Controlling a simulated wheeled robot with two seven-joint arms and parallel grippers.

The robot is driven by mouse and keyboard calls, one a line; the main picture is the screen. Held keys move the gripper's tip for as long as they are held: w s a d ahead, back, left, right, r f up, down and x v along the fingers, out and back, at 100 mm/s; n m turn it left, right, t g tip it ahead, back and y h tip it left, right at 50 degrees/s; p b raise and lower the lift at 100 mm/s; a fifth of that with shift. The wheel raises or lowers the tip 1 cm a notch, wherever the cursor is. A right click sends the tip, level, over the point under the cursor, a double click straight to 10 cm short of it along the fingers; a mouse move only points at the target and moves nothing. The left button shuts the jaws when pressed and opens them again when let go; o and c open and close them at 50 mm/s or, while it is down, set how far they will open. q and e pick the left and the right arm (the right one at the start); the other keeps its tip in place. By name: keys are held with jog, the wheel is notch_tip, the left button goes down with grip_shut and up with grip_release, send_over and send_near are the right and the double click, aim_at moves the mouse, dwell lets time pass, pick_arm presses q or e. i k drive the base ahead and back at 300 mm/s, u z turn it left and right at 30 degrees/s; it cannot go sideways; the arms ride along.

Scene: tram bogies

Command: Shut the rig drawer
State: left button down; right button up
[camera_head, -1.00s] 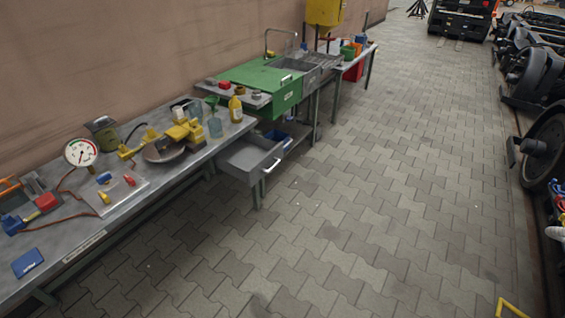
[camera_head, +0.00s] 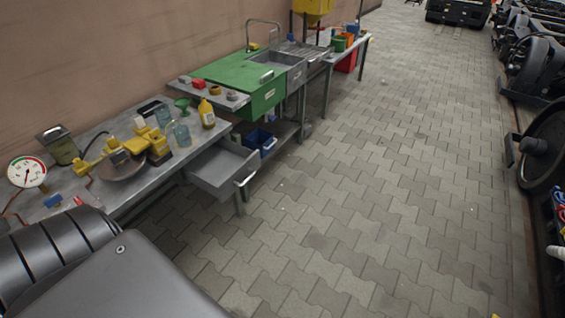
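The rig drawer (camera_head: 222,172) is a grey metal drawer under the right end of the near workbench (camera_head: 133,187). It is pulled out toward the aisle, with its open top showing an empty-looking inside. Its pale bar handle (camera_head: 247,179) is on the front face. A dark grey padded part of my own body fills the lower left corner of the view.
The near bench holds a pressure gauge (camera_head: 27,171), a yellow rig (camera_head: 147,143) and a yellow bottle (camera_head: 206,114). A green cabinet (camera_head: 262,98) and sink stand beyond, with a blue bin (camera_head: 261,142) below. The paved floor (camera_head: 370,190) is clear. Wheelsets (camera_head: 545,150) line the right.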

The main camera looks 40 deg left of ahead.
aim_at(226, 166)
jog(key=u, duration=0.05)
jog(key=i, duration=0.7)
jog(key=u, duration=0.75)
jog(key=i, duration=0.45)
jog(key=u, duration=0.6)
